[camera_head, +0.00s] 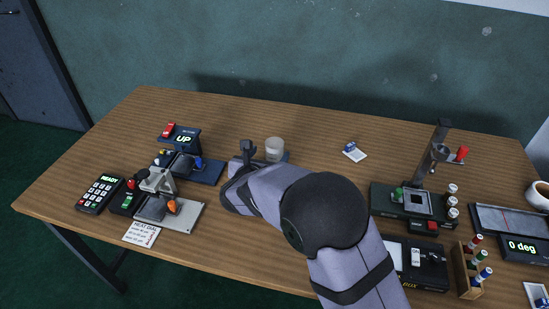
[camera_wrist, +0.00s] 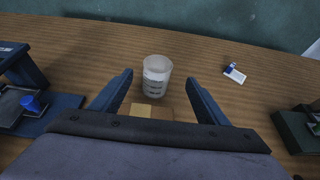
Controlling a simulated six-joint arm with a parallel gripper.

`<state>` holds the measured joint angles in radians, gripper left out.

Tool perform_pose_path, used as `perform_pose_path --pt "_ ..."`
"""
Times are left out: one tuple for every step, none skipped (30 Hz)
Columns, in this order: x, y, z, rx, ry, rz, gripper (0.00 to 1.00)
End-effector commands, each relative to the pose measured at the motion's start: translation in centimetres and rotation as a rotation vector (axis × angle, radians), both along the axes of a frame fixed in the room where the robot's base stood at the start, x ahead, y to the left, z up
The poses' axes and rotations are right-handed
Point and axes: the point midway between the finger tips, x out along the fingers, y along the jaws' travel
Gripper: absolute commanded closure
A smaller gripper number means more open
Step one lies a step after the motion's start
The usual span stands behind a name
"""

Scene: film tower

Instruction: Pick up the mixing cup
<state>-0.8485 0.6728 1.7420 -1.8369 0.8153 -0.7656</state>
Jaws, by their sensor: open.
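The mixing cup (camera_head: 275,147) is a clear, whitish cup standing upright on the wooden table, behind my gripper in the head view. In the wrist view the cup (camera_wrist: 157,76) shows dark markings on its side and stands just beyond the fingertips, between their lines. My gripper (camera_wrist: 162,82) is open and empty, one finger on each side of the view. In the head view my gripper (camera_head: 262,152) is low over the table, partly hidden by my own arm. A small yellowish patch (camera_wrist: 148,111) shows in front of the cup.
A blue device with an UP display (camera_head: 183,139) stands left of the cup. A small white card with a blue item (camera_head: 354,151) lies to the right. A dark green device (camera_head: 412,203) stands further right. The table behind the cup is clear.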

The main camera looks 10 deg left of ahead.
Motion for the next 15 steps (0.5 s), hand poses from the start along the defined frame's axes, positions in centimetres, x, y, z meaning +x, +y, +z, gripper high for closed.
perform_pose_path --pt "0.0 0.3 0.0 -0.005 -0.004 0.007 0.31" --pt "0.0 0.3 0.0 -0.005 -0.005 0.010 0.31" --pt "0.1 0.3 0.0 -0.006 -0.005 0.010 0.31" --pt "0.2 0.3 0.0 -0.005 -0.005 0.009 0.31" --pt "0.3 0.3 0.0 -0.006 -0.004 0.008 0.31" --pt "0.6 0.2 -0.2 -0.006 -0.004 0.007 0.31" --pt "0.8 0.2 -0.2 -0.006 -0.003 0.007 0.31" --pt "1.0 0.2 -0.3 -0.005 -0.003 0.006 0.31" --pt "1.4 0.2 -0.4 -0.004 -0.004 0.006 0.31" --pt "1.6 0.2 -0.5 -0.004 -0.003 0.005 0.31" --pt "1.8 0.2 -0.6 -0.004 -0.003 0.005 0.31" --pt "1.9 0.2 -0.7 -0.004 -0.003 0.005 0.31" --pt "2.0 0.2 -0.7 -0.004 -0.004 0.005 0.31" --pt "2.0 0.2 -0.7 -0.003 -0.004 0.006 0.31" --pt "2.0 0.2 -0.7 -0.002 -0.004 0.005 0.31"
